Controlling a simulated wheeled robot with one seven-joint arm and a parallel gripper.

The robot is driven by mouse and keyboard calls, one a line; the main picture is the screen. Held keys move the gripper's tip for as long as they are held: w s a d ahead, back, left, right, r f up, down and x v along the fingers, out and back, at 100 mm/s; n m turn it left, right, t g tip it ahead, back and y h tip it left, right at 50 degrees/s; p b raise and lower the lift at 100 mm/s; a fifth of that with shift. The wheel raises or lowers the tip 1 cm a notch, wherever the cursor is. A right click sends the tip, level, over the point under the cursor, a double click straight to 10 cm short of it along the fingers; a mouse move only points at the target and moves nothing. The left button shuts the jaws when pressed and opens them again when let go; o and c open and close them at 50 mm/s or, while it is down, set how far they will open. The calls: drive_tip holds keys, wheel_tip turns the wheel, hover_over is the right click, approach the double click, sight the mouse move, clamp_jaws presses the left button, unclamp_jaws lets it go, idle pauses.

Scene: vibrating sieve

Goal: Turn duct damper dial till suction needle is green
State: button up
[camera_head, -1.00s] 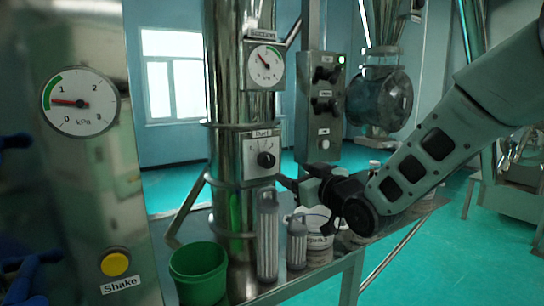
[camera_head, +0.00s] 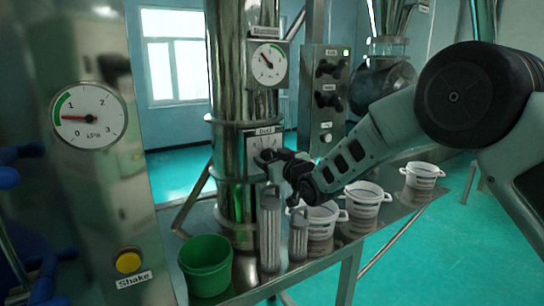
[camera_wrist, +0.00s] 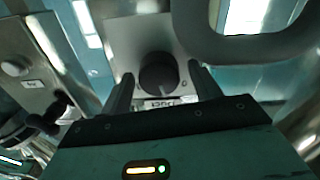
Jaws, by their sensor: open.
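The duct damper dial (camera_wrist: 158,74) is a round black knob on a pale plate labelled "Duct" (camera_head: 264,138), fixed to the steel duct. In the wrist view my gripper (camera_wrist: 160,82) is open, with one finger on each side of the knob; whether they touch it I cannot tell. In the head view my gripper (camera_head: 264,157) covers most of the dial. The suction gauge (camera_head: 268,64) is above it on the duct. Its dark needle points up-left, near the green arc; the exact reading is too small to tell.
A second kPa gauge (camera_head: 90,115) with a red needle and a yellow Shake button (camera_head: 129,262) are on the left panel. A switch box (camera_head: 326,92) stands right of the duct. A green bucket (camera_head: 206,266), filter cartridges (camera_head: 270,232) and white tubs (camera_head: 366,205) stand on the bench below.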

drive_tip(key=c, duration=1)
drive_tip(key=shift+f+m+b, duration=0.15)
drive_tip(key=shift+m+b, duration=0.25)
drive_tip(key=shift+b, duration=0.3)
drive_tip(key=m+b, duration=0.1)
drive_tip(key=b, duration=0.2)
drive_tip(key=shift+f+m, duration=0.1)
drive_tip(key=shift+m, duration=0.2)
drive_tip(key=m+b, duration=0.3)
drive_tip(key=shift+d+b, duration=0.1)
drive_tip(key=shift+b, duration=0.2)
drive_tip(key=shift+w+r+m, duration=0.1)
drive_tip(key=shift+r+m, duration=0.1)
drive_tip(key=shift+m, duration=0.1)
drive_tip(key=o, duration=1)
